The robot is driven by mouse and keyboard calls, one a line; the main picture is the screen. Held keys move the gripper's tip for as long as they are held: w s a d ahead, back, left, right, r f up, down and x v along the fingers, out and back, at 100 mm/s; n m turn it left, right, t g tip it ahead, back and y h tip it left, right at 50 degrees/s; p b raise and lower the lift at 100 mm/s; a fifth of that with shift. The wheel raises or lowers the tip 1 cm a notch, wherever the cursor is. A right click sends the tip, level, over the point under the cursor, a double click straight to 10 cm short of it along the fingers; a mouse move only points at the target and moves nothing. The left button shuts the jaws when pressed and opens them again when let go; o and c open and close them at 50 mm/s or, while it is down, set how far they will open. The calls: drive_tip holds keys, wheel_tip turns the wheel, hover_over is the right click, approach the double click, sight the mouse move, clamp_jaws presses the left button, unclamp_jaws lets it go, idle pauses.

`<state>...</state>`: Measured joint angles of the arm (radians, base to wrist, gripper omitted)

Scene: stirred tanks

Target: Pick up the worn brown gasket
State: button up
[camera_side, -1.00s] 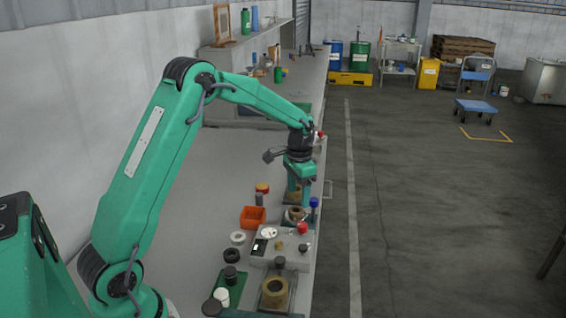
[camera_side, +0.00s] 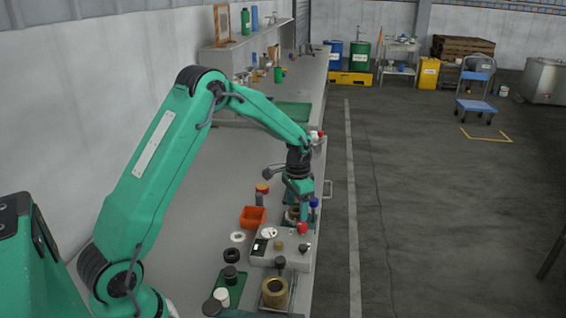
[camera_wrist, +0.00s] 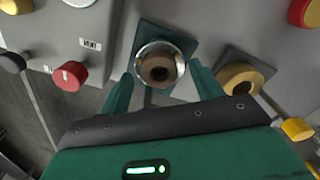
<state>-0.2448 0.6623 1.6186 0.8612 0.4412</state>
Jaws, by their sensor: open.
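A brown ring, which looks like the worn brown gasket (camera_wrist: 160,69), sits in a shiny metal collar on a dark green square plate in the wrist view. My gripper (camera_wrist: 160,80) is open, with one finger on each side of the collar; I cannot tell whether they touch it. In the side view my gripper (camera_side: 300,212) is low over the bench, just behind the control box, and mostly hides this ring (camera_side: 291,214).
A tan ring (camera_wrist: 240,78) lies on a dark plate to the right in the wrist view. A control box (camera_side: 270,258) with a red knob (camera_side: 302,228) stands close to my gripper. A blue-capped item (camera_side: 314,203), an orange bin (camera_side: 252,216) and another tan ring (camera_side: 275,292) are nearby.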

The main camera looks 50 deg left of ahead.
sight(298, 212)
drive_tip(key=c, duration=1.1)
drive_tip(key=shift+o, duration=0.2)
drive_tip(key=shift+r, duration=0.15)
drive_tip(key=shift+r, duration=0.65)
drive_tip(key=r, duration=0.1)
drive_tip(key=d+r, duration=0.1)
drive_tip(key=r, duration=0.1)
drive_tip(key=shift+s, duration=0.15)
drive_tip(key=s+d+r, duration=0.3)
drive_tip(key=d+r, duration=0.3)
drive_tip(key=d, duration=0.4)
drive_tip(key=shift+r, duration=0.2)
drive_tip(key=shift+s, duration=0.1)
